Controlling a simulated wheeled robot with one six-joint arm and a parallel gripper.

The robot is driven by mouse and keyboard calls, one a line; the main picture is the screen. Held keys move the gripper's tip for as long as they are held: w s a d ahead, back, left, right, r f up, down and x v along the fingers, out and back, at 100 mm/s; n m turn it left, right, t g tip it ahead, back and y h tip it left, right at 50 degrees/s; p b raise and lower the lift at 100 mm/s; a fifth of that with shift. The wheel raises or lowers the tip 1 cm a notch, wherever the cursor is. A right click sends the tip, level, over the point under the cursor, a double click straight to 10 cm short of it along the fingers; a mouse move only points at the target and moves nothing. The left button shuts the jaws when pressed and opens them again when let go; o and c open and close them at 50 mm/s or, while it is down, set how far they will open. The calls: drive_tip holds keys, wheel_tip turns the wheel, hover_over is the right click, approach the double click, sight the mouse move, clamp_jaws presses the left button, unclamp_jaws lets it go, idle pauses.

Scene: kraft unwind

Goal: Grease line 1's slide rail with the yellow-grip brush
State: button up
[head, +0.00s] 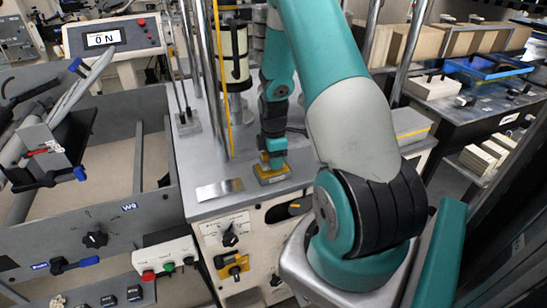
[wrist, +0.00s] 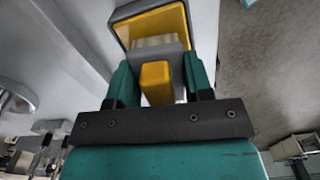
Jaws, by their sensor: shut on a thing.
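My gripper (head: 273,152) points down over the grey machine deck in the head view. In the wrist view its green jaws (wrist: 160,78) are shut on the yellow grip (wrist: 156,84) of the brush. A grey body and a pale, bristle-like strip (wrist: 155,42) lie beyond the grip. They are in front of a yellow-lined grey holder (wrist: 126,27), and I cannot tell whether they touch it. In the head view a yellow-edged block (head: 272,176) sits on the deck right under the gripper. I cannot tell which part is line 1's slide rail.
A flat metal plate (head: 219,189) lies on the deck left of the gripper. Upright posts (head: 210,75) and a yellow rod stand close behind. The deck front carries a knob and a yellow fitting (head: 232,265). A display (head: 103,39) reads "0 N".

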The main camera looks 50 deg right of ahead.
drive_tip(key=shift+f+b, duration=0.45)
drive_tip(key=shift+f, duration=0.1)
idle(1.5)
drive_tip(key=shift+r+p, duration=2.7)
drive_tip(key=shift+r, duration=0.85)
drive_tip(key=shift+s, duration=0.15)
